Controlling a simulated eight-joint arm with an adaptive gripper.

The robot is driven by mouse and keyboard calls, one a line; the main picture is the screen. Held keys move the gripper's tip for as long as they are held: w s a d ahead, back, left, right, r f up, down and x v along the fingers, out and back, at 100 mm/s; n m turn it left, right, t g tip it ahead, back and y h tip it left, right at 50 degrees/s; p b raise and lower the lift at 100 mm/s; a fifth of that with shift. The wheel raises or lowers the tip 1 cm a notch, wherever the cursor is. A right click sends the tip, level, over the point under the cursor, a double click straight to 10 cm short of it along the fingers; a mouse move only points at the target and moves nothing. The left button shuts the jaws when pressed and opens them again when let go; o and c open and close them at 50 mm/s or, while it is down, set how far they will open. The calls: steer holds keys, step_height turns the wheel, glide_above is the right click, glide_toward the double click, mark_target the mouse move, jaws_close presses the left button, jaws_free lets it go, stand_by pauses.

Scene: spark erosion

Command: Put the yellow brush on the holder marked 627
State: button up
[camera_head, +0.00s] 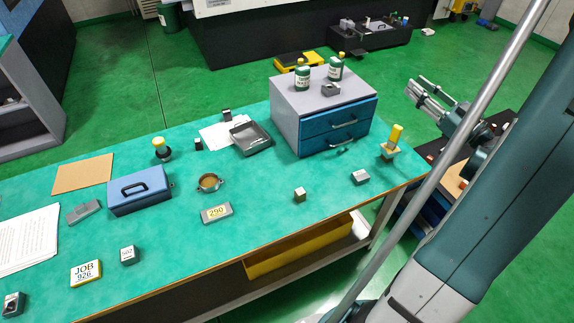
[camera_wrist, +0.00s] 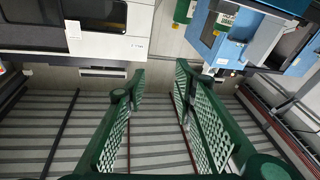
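A second yellow-topped piece with a dark base (camera_head: 161,149) stands towards the back left, so I cannot tell for certain which is the brush. I cannot read 627 on any holder; a small grey block (camera_head: 360,177) has a label too small to read. My gripper (camera_head: 428,92) is past the table's right end, apart from both yellow pieces. In the wrist view its green fingers (camera_wrist: 160,82) are spread with nothing between them.
A grey cabinet with blue drawers (camera_head: 287,112) stands at the table's back right, bottles on top. A blue box (camera_head: 140,200), a dark tray (camera_head: 250,138), a cup (camera_head: 209,183) and blocks marked 290 (camera_head: 216,213) and JOB 926 (camera_head: 86,273) occupy the table. Its front right is mostly clear.

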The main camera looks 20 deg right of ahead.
steer(key=w+a+r+m+t+h, duration=0.1)
steer(key=w+a+r+m+h, duration=0.25)
steer(key=r, duration=0.55)
steer(key=w+a+r+m+t+h, duration=0.15)
steer(key=w+r+h, duration=0.25)
steer(key=w+r, duration=0.4)
steer(key=w+a+r+m+g+h, duration=0.25)
steer(key=a+r+m+h, duration=0.2)
steer(key=a, duration=0.35)
steer(key=s+a+f+n+g+y, duration=0.1)
steer(key=s+a+f+g, duration=0.3)
steer(key=s+a+f, duration=0.4)
steer(key=s+a+f+n+g+y, duration=0.2)
steer(key=s+a+f, duration=0.6)
steer(key=a, duration=1)
steer(key=s+a+f+n+g+y, duration=0.2)
steer(key=s+a+f+g+y, duration=0.2)
steer(key=a, duration=0.9)
steer(key=s+f+g, duration=0.2)
steer(key=s+f, duration=0.2)
steer(key=shift+a+f+g+y, duration=0.25)
steer(key=shift+f+g+y, duration=0.05)
steer(key=shift+g+y, duration=0.1)
